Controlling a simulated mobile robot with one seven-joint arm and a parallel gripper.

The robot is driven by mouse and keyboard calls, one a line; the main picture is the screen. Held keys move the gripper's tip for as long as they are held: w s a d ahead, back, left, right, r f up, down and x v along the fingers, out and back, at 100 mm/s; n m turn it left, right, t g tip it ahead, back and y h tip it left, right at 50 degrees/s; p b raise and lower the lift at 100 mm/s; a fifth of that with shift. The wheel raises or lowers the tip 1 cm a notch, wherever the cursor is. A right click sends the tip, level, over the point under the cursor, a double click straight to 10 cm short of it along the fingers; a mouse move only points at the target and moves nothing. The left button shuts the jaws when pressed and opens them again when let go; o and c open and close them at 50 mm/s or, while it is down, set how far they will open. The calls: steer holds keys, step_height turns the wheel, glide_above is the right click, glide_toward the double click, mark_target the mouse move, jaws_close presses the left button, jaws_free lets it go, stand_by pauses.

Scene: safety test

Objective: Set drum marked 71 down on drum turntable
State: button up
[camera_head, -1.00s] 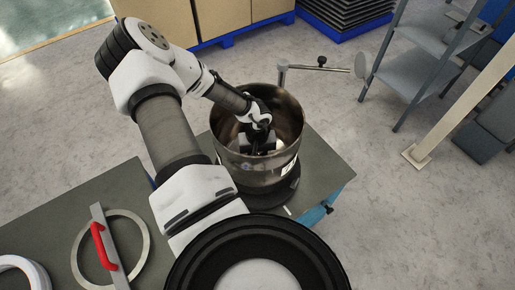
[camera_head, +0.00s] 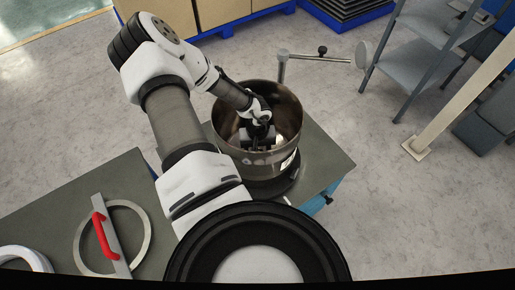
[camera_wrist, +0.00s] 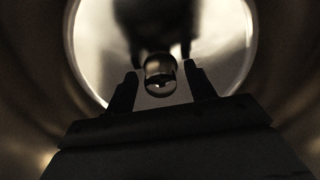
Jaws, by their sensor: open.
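The drum (camera_head: 240,158) is a shiny metal, open-topped pail with a white label low on its right side; the label is too small to read. It stands upright on the round black turntable (camera_head: 291,186), which sits on a grey-topped stand. My gripper (camera_head: 259,140) reaches down inside the drum; the drum's wall partly hides it. In the wrist view my gripper (camera_wrist: 160,76) is open, with one dark finger on each side of a shiny rounded knob (camera_wrist: 160,70). Gaps show beside the knob. The bright drum floor (camera_wrist: 230,40) lies beyond, partly in shadow.
A metal post with a side arm (camera_head: 300,57) stands just behind the drum. A grey table (camera_head: 60,222) at left holds a ring with a red-handled bar (camera_head: 103,236). A grey shelf rack (camera_head: 415,70) and a cream post (camera_head: 455,100) stand right. Open floor lies between.

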steer(key=shift+r, duration=0.1)
step_height(320, 180, up, 12)
steer(key=b, duration=0.1)
stand_by(0.4)
steer(key=shift+d, duration=0.1)
